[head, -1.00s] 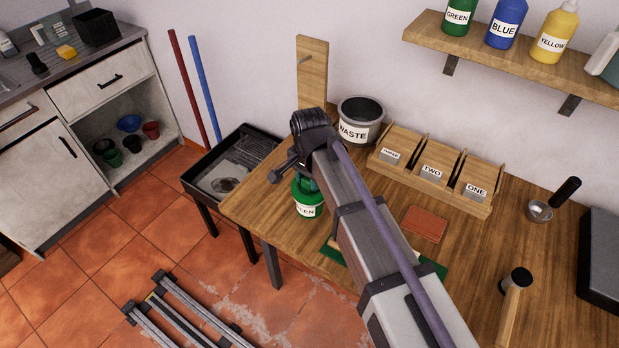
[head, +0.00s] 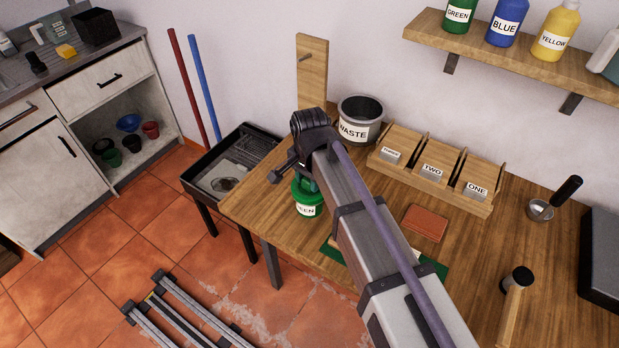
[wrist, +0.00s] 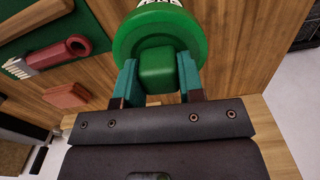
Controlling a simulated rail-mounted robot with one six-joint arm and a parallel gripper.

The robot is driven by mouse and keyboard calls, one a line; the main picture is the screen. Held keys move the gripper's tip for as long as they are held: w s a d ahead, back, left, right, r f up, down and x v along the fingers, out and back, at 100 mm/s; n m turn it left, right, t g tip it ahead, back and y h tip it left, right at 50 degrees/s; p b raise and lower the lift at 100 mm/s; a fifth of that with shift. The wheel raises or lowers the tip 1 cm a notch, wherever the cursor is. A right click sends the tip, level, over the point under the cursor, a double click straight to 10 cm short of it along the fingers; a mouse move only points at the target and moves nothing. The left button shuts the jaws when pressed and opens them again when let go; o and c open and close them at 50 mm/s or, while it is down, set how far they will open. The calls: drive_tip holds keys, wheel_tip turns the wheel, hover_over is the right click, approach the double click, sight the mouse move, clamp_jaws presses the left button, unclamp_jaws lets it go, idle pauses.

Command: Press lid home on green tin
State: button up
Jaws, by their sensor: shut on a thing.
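The green tin (head: 308,210), with a white label, stands near the left end of the wooden table in the head view. My wrist partly hides its top. In the wrist view, the round green lid (wrist: 128,42) has a raised green block-shaped grip (wrist: 158,72). My gripper (wrist: 159,75) is over the tin, its teal fingers shut on that grip from both sides. From these views I cannot tell whether the lid sits fully down on the tin.
A grey waste tub (head: 361,118) and a wooden rack (head: 432,185) with labelled slots stand behind. A brick-red block (head: 425,223) and a green mat (head: 432,268) lie to the right. A black tray (head: 232,165) stands beyond the table's left edge.

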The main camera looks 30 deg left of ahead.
drive_tip(key=shift+f+b, duration=0.8)
drive_tip(key=shift+f, duration=0.05)
idle(0.9)
drive_tip(key=o, duration=0.9)
wheel_tip(320, 180, up, 11)
drive_tip(key=p, duration=1.1)
drive_tip(key=shift+r, duration=0.1)
drive_tip(key=shift+f, duration=0.2)
